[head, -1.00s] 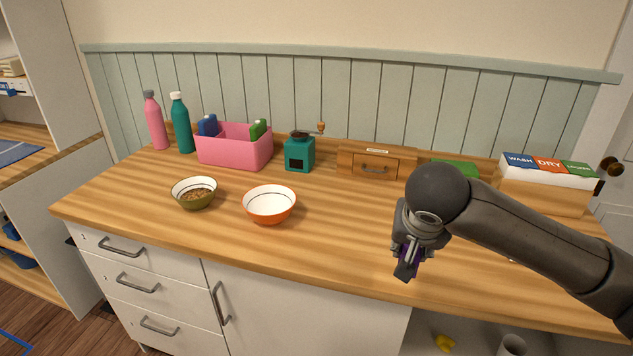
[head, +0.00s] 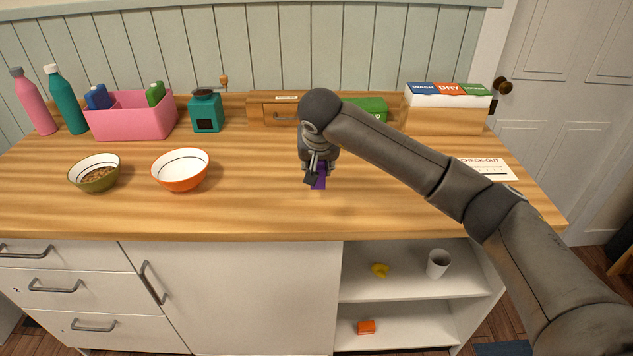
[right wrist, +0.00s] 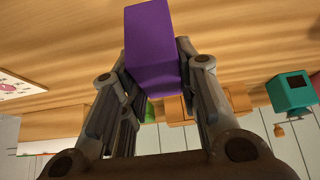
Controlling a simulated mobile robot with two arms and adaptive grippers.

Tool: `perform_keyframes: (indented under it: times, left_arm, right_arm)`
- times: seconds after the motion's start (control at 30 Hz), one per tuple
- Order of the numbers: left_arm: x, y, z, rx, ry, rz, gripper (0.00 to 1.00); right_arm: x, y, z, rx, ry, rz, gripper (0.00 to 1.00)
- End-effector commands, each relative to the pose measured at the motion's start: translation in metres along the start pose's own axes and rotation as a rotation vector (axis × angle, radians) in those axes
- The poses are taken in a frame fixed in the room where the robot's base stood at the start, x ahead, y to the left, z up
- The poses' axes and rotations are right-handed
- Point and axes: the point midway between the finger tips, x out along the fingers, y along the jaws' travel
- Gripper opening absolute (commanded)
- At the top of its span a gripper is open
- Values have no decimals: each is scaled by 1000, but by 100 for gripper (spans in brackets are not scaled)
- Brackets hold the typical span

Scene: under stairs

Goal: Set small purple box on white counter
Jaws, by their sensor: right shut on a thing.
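The small purple box (head: 319,177) is between the fingers of my right gripper (head: 316,172). In the right wrist view the purple box (right wrist: 152,50) fills the space between both fingers, and the gripper is shut on it. In the head view the box shows over the wooden top of the white counter (head: 250,215). The gripper hides much of it, and I cannot tell whether its underside touches the top. My left gripper is not in view.
An orange bowl (head: 180,172) and a green bowl (head: 95,174) stand left. A pink bin (head: 132,118), teal grinder (head: 206,112) and wooden drawer box (head: 272,110) line the back. A white check-out sheet (head: 484,169) lies right. The front middle of the top is clear.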

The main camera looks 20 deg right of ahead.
Motion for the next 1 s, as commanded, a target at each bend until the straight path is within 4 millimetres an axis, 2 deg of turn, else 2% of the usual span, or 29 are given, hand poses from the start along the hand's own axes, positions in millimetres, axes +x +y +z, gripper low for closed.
perform_keyframes:
  times: [0.03,0.27,0.47,0.9,0.93,1.0]
  left_arm:
    - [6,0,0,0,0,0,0]
    - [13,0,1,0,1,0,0]
    - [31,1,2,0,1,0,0]
    - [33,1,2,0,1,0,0]
    - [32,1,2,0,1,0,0]
    - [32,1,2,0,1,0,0]
  right_arm:
    - [7,-1,0,2,1,-1,0]
    - [22,-1,-1,1,-1,0,0]
    - [44,-1,14,0,-1,-2,0]
    - [48,0,16,-1,2,0,0]
    - [47,-1,15,0,1,0,33]
    - [47,-1,15,0,1,0,42]
